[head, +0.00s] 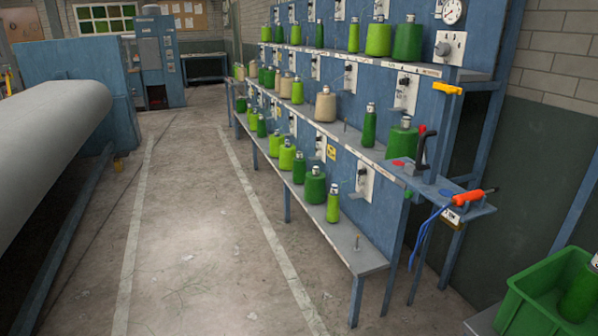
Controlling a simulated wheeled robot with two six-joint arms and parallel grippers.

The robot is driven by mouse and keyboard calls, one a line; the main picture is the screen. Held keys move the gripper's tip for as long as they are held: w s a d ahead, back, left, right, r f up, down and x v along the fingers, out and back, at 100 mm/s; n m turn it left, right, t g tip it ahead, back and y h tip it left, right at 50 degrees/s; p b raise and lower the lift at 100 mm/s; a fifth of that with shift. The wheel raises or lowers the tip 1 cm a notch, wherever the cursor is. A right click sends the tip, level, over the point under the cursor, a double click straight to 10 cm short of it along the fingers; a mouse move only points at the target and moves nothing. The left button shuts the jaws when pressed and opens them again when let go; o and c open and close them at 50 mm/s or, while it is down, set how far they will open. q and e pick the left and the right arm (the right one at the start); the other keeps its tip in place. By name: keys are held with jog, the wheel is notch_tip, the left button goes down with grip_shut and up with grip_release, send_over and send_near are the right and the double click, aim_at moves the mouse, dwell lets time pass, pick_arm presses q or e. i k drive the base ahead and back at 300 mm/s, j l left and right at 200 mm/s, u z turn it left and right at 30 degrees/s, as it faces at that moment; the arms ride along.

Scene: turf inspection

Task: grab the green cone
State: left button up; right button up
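Several green yarn cones stand upright on the blue rack with shelves (362,262). On the lower shelf are a slim light green cone (333,206) and a dark green cone (315,188). On the middle shelf are a slim dark green cone (369,127) and a wide dark green cone (402,140). More green cones stand on the top shelf, such as a wide one (407,42). Another green cone (580,293) leans inside the green crate (532,312) at bottom right, partly cut off. Neither of my grippers is in view.
Beige cones (325,105) stand among the green ones. A bracket shelf holds an orange-handled tool (468,197) with a blue cord. A large grey roll (45,125) is at left. The floor aisle (195,210) is clear.

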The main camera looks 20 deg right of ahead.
aim_at(299, 171)
jog(key=i+z, duration=0.15)
jog(key=z, duration=0.3)
jog(key=i+z, duration=0.2)
jog(key=z, duration=0.25)
jog(key=i+z, duration=0.15)
jog(key=z, duration=0.35)
jog(key=i+j+z, duration=0.15)
jog(key=i+j, duration=0.2)
jog(key=i+j+z, duration=0.2)
jog(key=i+j, duration=0.15)
jog(key=i+j+z, duration=0.15)
jog(key=i+j, duration=0.2)
jog(key=j, duration=0.2)
jog(key=i+j+z, duration=0.2)
jog(key=j, duration=0.25)
jog(key=i+j, duration=0.25)
jog(key=j, duration=0.15)
jog(key=i+j, duration=0.25)
jog(key=j, duration=0.15)
jog(key=i+j, duration=0.25)
jog(key=j, duration=0.15)
